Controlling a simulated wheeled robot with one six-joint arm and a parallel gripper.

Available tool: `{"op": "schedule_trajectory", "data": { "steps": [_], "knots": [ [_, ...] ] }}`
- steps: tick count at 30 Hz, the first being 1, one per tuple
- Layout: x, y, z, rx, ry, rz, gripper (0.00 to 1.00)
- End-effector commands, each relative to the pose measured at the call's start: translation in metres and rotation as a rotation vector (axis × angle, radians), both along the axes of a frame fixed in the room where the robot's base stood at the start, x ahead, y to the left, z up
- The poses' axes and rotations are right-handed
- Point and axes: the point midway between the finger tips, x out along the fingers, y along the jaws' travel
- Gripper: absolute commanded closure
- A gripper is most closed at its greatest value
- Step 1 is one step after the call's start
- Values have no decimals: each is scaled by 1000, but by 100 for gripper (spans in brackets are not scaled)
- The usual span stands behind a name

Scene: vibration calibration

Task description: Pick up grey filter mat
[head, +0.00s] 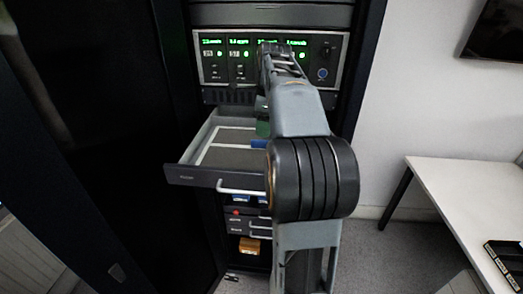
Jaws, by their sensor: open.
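An open drawer (178,179) sticks out of the rack below the instrument panel. Flat dark grey areas show inside it, split by pale dividers; I cannot tell whether one of them is the grey filter mat or the drawer floor. My gripper (277,50) is at the far end of my arm, in front of the instrument panel and above and behind the drawer's front. It is open, and no object shows in it. My arm hides the right part of the drawer.
The instrument panel (214,75) has lit green displays and knobs. A blue item (258,144) and a green item (262,128) show in the drawer beside my arm. A white table (450,185) with a black tray (507,258) stands at the right. A dark rack door is at the left.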

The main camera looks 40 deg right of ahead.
Motion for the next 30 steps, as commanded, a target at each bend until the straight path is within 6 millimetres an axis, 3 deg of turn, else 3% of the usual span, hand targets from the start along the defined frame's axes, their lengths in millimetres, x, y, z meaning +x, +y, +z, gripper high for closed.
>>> {"op": "schedule_trajectory", "data": {
  "steps": [12, 21, 30],
  "knots": [
    [5, 4, -47, 1, 2, 4, 56],
    [5, 4, -51, 1, 1, 4, 56],
    [5, 4, -51, 1, 1, 4, 84]
  ]
}}
